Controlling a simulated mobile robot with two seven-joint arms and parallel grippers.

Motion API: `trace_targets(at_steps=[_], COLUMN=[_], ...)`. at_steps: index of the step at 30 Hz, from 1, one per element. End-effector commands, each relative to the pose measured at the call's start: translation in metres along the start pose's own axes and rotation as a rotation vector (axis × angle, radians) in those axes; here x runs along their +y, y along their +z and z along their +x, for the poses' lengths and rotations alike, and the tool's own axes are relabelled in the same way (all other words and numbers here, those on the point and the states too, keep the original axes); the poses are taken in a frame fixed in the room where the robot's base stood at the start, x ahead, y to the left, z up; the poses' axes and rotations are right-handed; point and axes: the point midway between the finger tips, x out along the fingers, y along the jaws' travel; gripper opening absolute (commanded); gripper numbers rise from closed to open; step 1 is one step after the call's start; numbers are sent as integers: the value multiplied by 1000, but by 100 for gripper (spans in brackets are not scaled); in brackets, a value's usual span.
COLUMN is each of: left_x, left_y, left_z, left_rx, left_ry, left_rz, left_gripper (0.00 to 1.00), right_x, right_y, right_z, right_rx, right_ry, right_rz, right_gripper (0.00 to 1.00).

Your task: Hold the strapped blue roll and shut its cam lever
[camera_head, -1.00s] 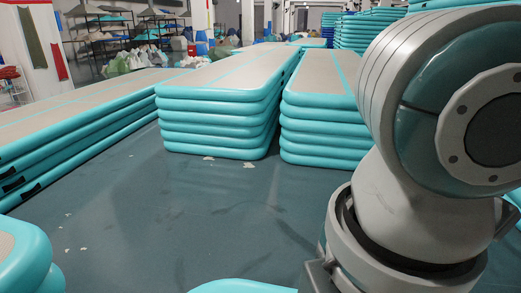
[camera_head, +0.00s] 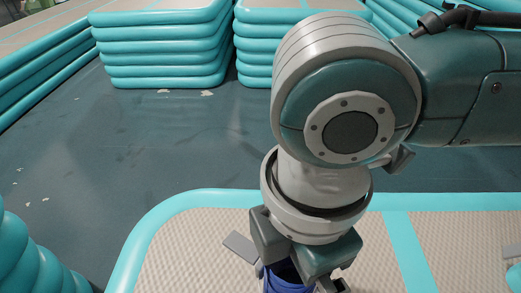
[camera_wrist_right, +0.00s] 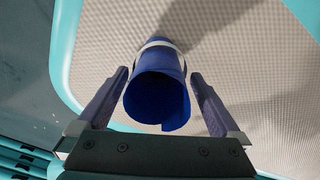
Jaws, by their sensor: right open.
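The blue roll (camera_wrist_right: 157,98) stands out in the right wrist view with its open end towards the camera. A pale strap (camera_wrist_right: 160,43) goes around its far part. My right gripper (camera_wrist_right: 160,76) is open, with one finger on each side of the roll; I cannot tell if either touches it. In the head view my right gripper (camera_head: 303,272) is low in the picture, over the blue roll (camera_head: 285,283), which it mostly hides. A flat grey piece (camera_head: 240,247) juts out left of the gripper; I cannot tell if it is the cam lever. My left gripper is not in view.
The roll is at a beige inflatable mat with a teal rim (camera_head: 170,207). A grey item (camera_head: 513,274) is cut off at the right edge. Stacked inflatable tracks (camera_head: 165,45) stand behind, across open dark floor (camera_head: 130,140). Teal tubes (camera_head: 30,262) are at lower left.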

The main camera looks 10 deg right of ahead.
Motion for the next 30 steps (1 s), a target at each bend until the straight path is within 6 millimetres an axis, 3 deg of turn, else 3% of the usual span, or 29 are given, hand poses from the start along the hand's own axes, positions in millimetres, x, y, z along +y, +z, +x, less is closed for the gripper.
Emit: trace_targets(at_steps=[2, 27, 30], left_x=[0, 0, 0], left_y=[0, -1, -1], left_z=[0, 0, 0], left_rx=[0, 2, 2], left_ry=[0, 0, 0], left_rz=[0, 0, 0], left_gripper=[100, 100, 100], right_x=[0, 0, 0], right_y=[0, 0, 0], right_z=[0, -1, -1], right_rx=[0, 0, 0], right_ry=[0, 0, 0], right_rz=[0, 0, 0], right_gripper=[100, 6, 5])
